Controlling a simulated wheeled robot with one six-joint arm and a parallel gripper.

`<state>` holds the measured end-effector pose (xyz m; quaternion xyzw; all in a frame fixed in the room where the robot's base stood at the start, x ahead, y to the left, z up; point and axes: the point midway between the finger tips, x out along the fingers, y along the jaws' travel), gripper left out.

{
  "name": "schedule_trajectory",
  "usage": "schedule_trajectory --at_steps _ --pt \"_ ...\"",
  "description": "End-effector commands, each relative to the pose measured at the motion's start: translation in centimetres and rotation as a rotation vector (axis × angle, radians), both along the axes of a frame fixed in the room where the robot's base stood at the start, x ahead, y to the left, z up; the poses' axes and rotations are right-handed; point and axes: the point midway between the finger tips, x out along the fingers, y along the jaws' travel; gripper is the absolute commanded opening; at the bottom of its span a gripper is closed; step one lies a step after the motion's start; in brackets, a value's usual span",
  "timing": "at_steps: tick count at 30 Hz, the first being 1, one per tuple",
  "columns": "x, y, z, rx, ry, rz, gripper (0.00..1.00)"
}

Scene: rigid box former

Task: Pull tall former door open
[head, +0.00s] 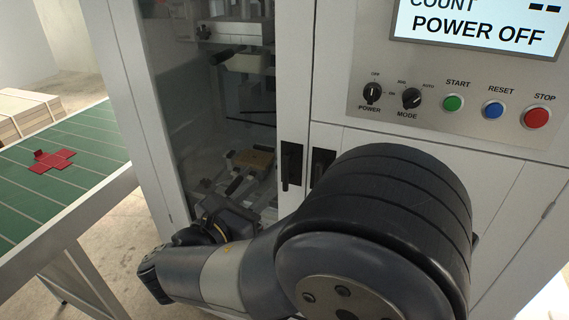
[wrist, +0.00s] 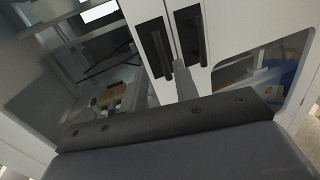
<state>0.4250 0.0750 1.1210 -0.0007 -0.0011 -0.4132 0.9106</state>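The tall former door (head: 293,100) is a pale frame around a dark glass pane, left of the control panel in the head view. It looks shut. Its black vertical handle (head: 291,166) is near its right edge; in the wrist view this handle (wrist: 157,52) hangs ahead, left of a second one. In the head view my arm covers the area below the handles. I see nothing held.
A neighbouring door with its own black handle (head: 321,166) adjoins on the right. Above it is a control panel (head: 440,108) with knobs, buttons and a "POWER OFF" screen. A green-topped table (head: 75,150) with a red cross-shaped blank (head: 54,160) stands close on the left.

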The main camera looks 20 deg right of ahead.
Motion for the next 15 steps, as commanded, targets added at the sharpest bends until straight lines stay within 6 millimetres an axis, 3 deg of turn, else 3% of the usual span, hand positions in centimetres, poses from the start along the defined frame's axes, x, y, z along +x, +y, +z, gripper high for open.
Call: schedule_trajectory --at_steps 15 --pt "5.1 -6.0 0.0 0.002 0.001 -0.004 0.29"
